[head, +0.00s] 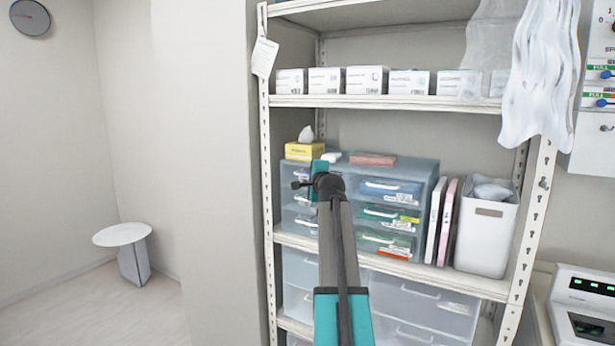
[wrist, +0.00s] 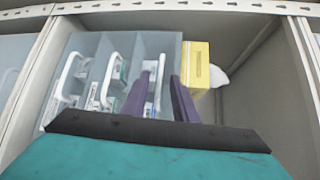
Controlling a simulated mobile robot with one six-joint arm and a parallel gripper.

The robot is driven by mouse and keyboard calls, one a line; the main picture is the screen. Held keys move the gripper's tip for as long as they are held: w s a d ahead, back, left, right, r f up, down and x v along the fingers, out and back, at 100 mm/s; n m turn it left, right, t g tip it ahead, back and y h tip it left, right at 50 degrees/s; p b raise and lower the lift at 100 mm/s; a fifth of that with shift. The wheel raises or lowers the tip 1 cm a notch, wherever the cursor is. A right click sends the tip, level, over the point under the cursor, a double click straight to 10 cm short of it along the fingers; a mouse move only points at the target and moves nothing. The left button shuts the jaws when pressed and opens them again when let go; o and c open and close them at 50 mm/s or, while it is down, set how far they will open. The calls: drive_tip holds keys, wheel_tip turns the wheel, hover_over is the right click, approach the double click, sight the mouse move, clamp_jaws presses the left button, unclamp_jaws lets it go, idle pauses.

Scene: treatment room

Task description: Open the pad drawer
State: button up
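A blue-grey translucent drawer unit (head: 425,172) stands on the middle shelf, with two columns of drawers and white loop handles. All the drawers I can see look shut. I cannot read which label marks the pad drawer. My gripper (head: 308,178) is in front of the upper left drawers, and my arm hides part of that column. In the wrist view, turned sideways, the dark purple fingers of my gripper (wrist: 162,76) are apart. The top left drawer's white handle (wrist: 158,86) shows between them; I cannot tell whether they touch it.
A yellow tissue box (head: 304,151) and a reddish pack (head: 372,160) lie on the unit. Upright binders (head: 440,220) and a white bin (head: 486,235) stand to its right. Larger clear drawers (head: 425,305) fill the shelf below. The shelf's left post (head: 267,190) is close to my gripper.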

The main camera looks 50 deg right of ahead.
drive_tip(key=shift+w+d+f, duration=0.1)
drive_tip(key=shift+w+d, duration=0.15)
drive_tip(key=shift+w, duration=0.25)
clamp_jaws()
idle(1.3)
